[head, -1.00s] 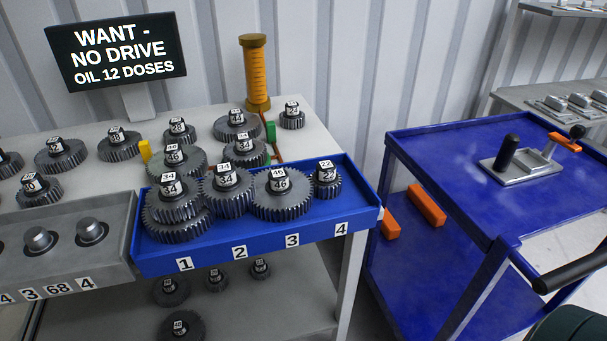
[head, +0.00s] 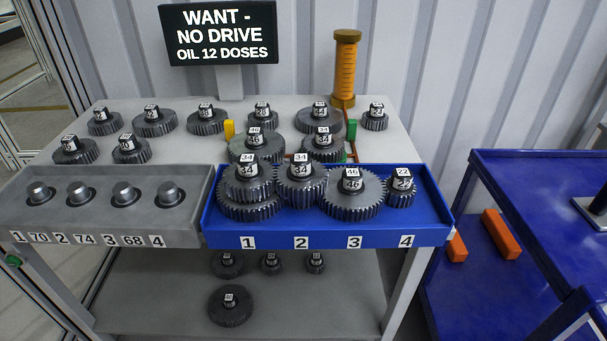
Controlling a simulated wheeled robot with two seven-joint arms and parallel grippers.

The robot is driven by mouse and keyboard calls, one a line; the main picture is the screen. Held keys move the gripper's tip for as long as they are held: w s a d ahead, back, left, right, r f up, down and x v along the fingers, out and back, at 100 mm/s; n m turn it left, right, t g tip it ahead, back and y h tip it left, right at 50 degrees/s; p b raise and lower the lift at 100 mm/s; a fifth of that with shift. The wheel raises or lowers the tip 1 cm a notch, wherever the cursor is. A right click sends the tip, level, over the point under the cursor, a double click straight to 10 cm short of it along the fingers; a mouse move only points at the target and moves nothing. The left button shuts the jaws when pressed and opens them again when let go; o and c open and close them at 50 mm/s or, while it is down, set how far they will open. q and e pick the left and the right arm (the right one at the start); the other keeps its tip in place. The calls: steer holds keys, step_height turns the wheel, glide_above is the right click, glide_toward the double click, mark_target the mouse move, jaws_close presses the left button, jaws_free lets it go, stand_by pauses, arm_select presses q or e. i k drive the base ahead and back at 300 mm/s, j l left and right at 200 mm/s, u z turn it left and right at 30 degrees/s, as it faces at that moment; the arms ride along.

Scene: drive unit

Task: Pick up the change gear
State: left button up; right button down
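Several dark change gears with numbered hubs are in view, and the frames do not show which one the task means. In the blue tray (head: 325,240), gears sit above the labels 1 to 4: one marked 34 (head: 247,185) stacked on a larger gear at 1, another 34 (head: 301,185) at 2, a wide 46 (head: 352,195) at 3 and a small 22 (head: 401,187) at 4. More gears stand on the table behind, such as one marked 46 (head: 255,146) and another 34 (head: 323,146). Neither gripper is in view.
A grey tray (head: 105,238) with several pegs stands left of the blue tray. A sign (head: 220,35) and an orange cylinder (head: 345,70) stand behind. More gears (head: 230,306) lie on the lower shelf. A blue cart (head: 540,190) with orange blocks (head: 500,234) stands right.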

mark_target(300, 178)
steer(key=k+j+z, duration=0.1)
steer(key=z, duration=0.25)
steer(key=k+j+z, duration=0.1)
steer(key=z, duration=0.25)
steer(key=k+z, duration=0.2)
steer(key=z, duration=0.15)
